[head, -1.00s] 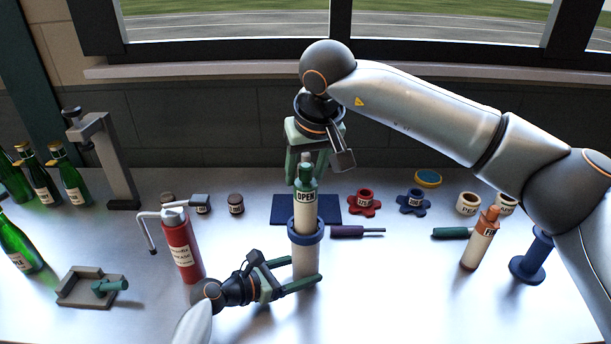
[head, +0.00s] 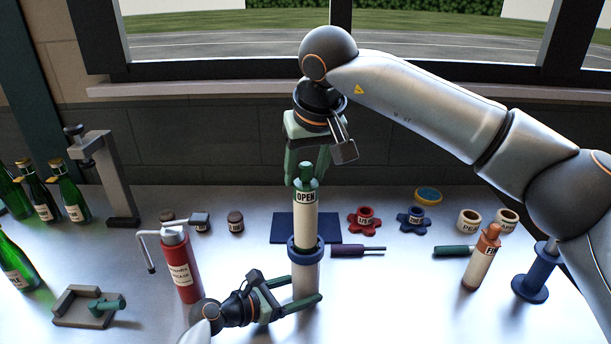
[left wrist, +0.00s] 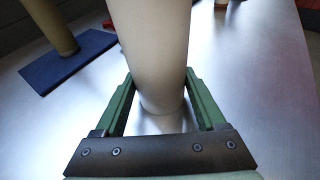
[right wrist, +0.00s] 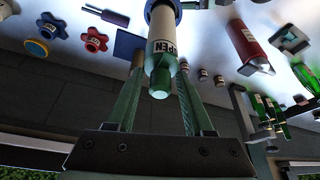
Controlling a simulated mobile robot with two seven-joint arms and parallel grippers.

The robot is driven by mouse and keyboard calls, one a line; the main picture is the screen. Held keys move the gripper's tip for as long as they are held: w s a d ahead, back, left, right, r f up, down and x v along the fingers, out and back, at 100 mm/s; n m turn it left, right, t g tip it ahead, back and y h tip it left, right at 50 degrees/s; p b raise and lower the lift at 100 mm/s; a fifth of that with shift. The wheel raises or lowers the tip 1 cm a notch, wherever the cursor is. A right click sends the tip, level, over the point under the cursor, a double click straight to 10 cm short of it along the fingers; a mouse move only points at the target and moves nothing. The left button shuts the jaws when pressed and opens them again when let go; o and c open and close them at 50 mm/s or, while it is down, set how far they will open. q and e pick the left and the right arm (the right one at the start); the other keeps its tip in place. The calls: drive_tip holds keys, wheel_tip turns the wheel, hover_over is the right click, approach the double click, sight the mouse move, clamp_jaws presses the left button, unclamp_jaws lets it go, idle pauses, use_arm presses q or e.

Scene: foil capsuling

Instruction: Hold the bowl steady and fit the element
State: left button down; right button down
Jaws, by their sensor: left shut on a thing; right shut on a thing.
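The bowl (head: 306,285), a pale upright cylinder with a blue collar (head: 305,249), stands on the bench. It also fills the middle of the left wrist view (left wrist: 158,50). My left gripper (head: 318,298) is shut on its lower part, one finger on each side. The element (head: 306,220) is a slim cream cylinder with an OPEN label and green cap, upright over the bowl. My right gripper (head: 306,178) is shut on its cap end from above. The element's lower end is hidden at the collar; I cannot tell how deep it sits.
A blue plate (head: 280,228) lies behind the bowl; a tan post (left wrist: 50,25) stands on it. A red bottle (head: 181,268) stands close left of the bowl. A purple-handled tool (head: 350,251), an orange-capped element (head: 482,262) and a blue stand (head: 532,280) are to the right.

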sight(306, 230)
drive_tip(key=shift+r, duration=0.95)
drive_tip(key=shift+f, duration=7.5)
